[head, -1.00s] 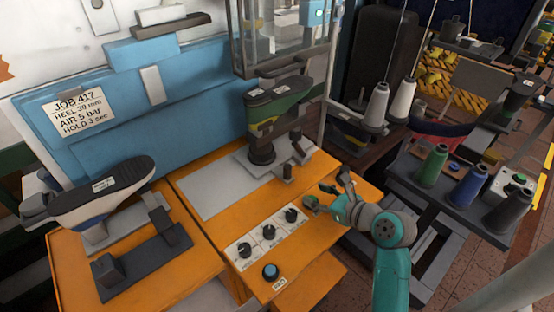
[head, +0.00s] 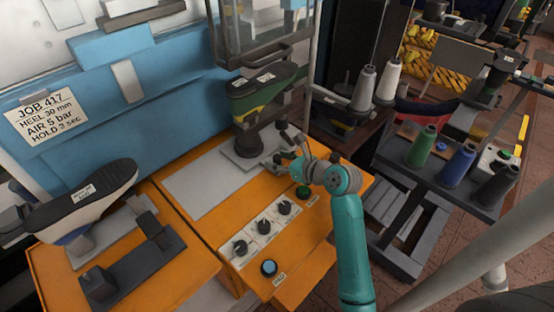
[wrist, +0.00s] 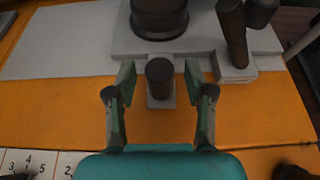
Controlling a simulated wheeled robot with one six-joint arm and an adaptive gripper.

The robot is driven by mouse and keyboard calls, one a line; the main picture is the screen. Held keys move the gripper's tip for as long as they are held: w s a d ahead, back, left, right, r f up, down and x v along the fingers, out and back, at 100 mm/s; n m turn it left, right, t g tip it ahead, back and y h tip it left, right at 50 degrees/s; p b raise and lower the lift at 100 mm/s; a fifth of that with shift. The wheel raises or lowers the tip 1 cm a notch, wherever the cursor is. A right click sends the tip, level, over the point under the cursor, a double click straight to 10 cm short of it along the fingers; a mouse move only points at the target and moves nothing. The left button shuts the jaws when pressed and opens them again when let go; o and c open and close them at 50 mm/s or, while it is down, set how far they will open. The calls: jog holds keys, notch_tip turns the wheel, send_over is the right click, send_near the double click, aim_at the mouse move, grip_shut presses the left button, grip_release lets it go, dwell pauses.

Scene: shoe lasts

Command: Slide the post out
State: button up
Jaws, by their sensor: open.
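A short dark round post (wrist: 159,72) stands upright on a small light-grey foot (wrist: 161,103) at the front edge of the grey base plate (wrist: 125,40). My gripper (wrist: 159,82) is open in the wrist view, with one finger on each side of the post and a gap showing on both sides. In the head view my gripper (head: 284,164) is at the plate's front right, and it largely hides the post. Behind the post, a thick dark column (wrist: 160,18) carries a green and black shoe last (head: 262,92).
Dark levers (wrist: 232,32) stand close to the right of the post. Three black dials (head: 264,226), a green button (head: 303,191) and a blue knob (head: 268,268) sit on the orange bench (head: 215,238). Another shoe last (head: 85,200) lies left. A thread spool rack (head: 400,165) stands right.

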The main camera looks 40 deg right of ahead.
jog(key=shift+w+f, duration=0.25)
jog(key=shift+w, duration=0.3)
grip_shut()
